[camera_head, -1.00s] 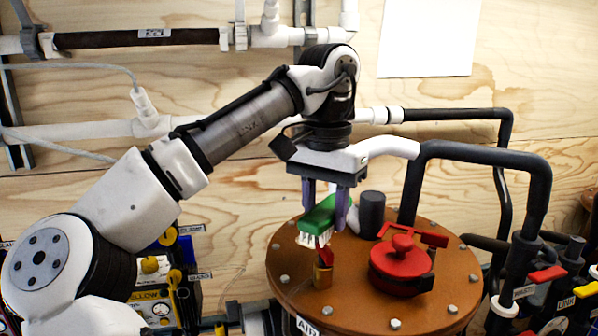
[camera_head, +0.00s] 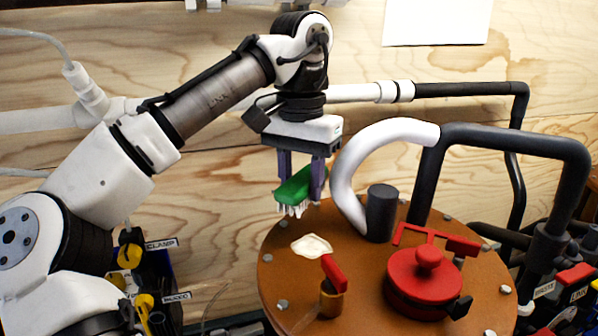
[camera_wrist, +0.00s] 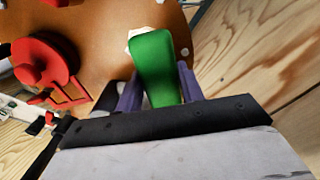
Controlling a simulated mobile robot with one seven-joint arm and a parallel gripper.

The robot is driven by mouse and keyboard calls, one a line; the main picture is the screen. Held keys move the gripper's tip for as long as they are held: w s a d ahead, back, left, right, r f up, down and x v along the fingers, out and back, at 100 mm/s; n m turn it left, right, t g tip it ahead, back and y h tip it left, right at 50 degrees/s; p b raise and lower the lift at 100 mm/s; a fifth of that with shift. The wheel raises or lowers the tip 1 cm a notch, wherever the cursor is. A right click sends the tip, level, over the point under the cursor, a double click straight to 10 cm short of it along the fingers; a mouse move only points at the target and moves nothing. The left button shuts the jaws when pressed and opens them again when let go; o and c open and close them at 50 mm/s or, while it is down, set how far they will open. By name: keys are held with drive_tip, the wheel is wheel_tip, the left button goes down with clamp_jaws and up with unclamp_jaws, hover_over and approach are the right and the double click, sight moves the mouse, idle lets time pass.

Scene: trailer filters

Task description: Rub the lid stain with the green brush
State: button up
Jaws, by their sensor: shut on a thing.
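The green brush (camera_head: 294,188) with white bristles is held bristles down in my gripper (camera_head: 302,180), which is shut on it. The brush is above and behind the lid's far left edge, apart from the lid. The brown round lid (camera_head: 365,285) carries a pale whitish stain (camera_head: 311,245) on its left part, below the brush in the head view. In the wrist view the green brush (camera_wrist: 155,68) sits between the purple fingers (camera_wrist: 158,92) and covers most of the stain, with a pale edge showing beside it.
A brass valve with a red handle (camera_head: 333,273) stands just in front of the stain. A red cap (camera_head: 424,278) and a dark grey post (camera_head: 381,213) stand on the lid. A white curved pipe (camera_head: 350,165) passes close right of my gripper.

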drive_tip(key=shift+f, duration=2.6)
drive_tip(key=shift+f+b, duration=0.35)
drive_tip(key=shift+f, duration=0.65)
drive_tip(key=shift+s+d+r+p, duration=0.1)
drive_tip(key=shift+s+d+p, duration=0.15)
drive_tip(key=shift+s, duration=0.55)
drive_tip(key=shift+s+d+r+p, duration=0.1)
drive_tip(key=shift+s+d, duration=0.15)
drive_tip(key=shift+s, duration=0.5)
drive_tip(key=shift+s+d+f, duration=0.1)
drive_tip(key=shift+s+d, duration=0.1)
drive_tip(key=shift+s, duration=0.45)
drive_tip(key=shift+s+d+f, duration=0.1)
drive_tip(key=shift+s+d, duration=0.15)
drive_tip(key=shift+s, duration=0.4)
drive_tip(key=shift+s+d, duration=0.2)
drive_tip(key=shift+s, duration=0.45)
drive_tip(key=shift+r, duration=0.1)
